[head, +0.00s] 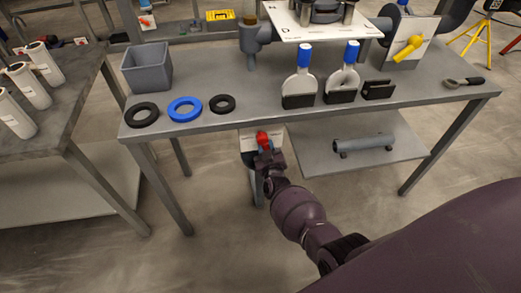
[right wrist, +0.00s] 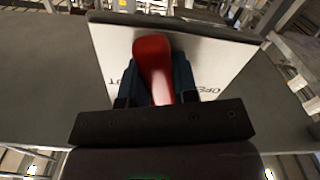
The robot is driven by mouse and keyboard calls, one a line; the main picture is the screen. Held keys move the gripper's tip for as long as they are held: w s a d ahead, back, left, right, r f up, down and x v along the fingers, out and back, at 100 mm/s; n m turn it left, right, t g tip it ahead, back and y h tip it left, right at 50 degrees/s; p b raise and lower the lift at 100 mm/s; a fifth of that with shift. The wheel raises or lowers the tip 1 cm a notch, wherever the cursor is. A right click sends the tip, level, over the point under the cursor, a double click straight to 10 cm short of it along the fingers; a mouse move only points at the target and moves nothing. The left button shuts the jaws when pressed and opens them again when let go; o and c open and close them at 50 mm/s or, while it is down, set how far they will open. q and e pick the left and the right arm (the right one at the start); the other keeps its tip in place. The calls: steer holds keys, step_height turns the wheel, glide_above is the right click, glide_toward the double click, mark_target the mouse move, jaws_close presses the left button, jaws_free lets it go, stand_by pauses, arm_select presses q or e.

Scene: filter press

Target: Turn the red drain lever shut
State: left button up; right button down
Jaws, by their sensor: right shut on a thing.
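The red drain lever (head: 263,138) sits in front of a white plate (head: 246,144) below the table's front edge. My right gripper (head: 267,156) is at the lever. In the right wrist view the red lever (right wrist: 153,60) lies between the two dark fingers of my right gripper (right wrist: 156,84), which is shut on it. The lever points nearly straight up in that picture, across the white plate (right wrist: 215,68). Dark lettering on the plate shows on both sides of the fingers, partly hidden by them. The lever's pivot is hidden. My left gripper is not in view.
The grey table (head: 220,135) carries a grey bin (head: 147,68), black and blue rings (head: 185,109), and two blue-handled tools (head: 304,60) in black holders. A lower shelf (head: 400,150) with a grey cylinder (head: 362,144) is right of the lever. Another table (head: 60,115) stands left.

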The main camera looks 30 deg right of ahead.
steer(key=n, duration=0.1)
steer(key=d+n, duration=0.1)
steer(key=shift+s+r+n, duration=0.1)
steer(key=shift+r+n, duration=0.15)
steer(key=shift+n, duration=0.05)
steer(key=shift+s+d+r+n+p, duration=0.1)
steer(key=shift+d+r+n+p, duration=0.1)
steer(key=shift+n, duration=0.45)
steer(key=shift+s+d+r+n+p, duration=0.1)
steer(key=shift+n+p, duration=0.1)
steer(key=shift+n, duration=0.45)
steer(key=c, duration=0.9)
jaws_free()
